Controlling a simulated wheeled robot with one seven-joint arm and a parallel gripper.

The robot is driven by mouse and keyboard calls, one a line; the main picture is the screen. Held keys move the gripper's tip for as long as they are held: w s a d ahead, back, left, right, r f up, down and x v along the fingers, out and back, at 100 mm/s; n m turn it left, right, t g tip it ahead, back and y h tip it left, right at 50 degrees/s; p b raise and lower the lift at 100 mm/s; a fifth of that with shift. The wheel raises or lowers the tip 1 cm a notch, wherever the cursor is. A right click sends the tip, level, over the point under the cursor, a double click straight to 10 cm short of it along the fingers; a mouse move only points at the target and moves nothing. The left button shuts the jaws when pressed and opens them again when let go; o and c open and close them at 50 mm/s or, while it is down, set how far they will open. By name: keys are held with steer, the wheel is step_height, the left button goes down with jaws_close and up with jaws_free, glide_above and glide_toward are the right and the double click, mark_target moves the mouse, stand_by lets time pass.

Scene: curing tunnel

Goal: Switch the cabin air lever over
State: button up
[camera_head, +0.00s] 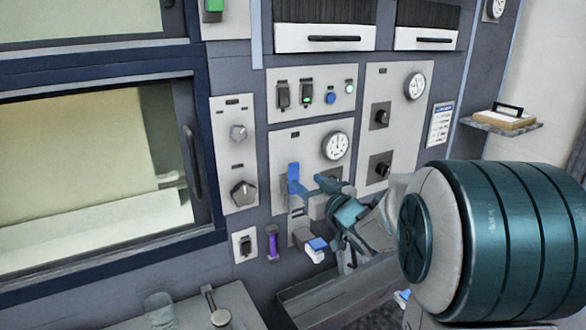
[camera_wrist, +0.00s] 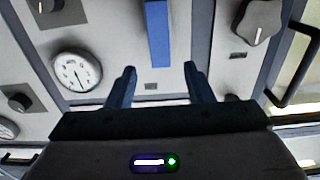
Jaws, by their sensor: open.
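My gripper (camera_head: 323,190) is close to the panel, just right of the lever. In the wrist view my gripper (camera_wrist: 160,76) is open, with nothing seen between the fingers. The lever's mount is partly hidden by my gripper in the head view, and I cannot tell whether a finger touches it.
A purple handle (camera_head: 271,241) and a blue-and-white part (camera_head: 316,245) sit lower on the wall. Dark knobs (camera_head: 381,116) are to the right, grey knobs (camera_head: 238,132) to the left. A windowed door with a dark handle (camera_head: 192,162) fills the left. An open tray (camera_head: 330,297) is below.

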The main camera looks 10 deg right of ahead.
mark_target(294, 172)
steer(key=p+x, duration=0.2)
steer(key=x, duration=0.6)
steer(key=shift+c, duration=0.4)
jaws_close()
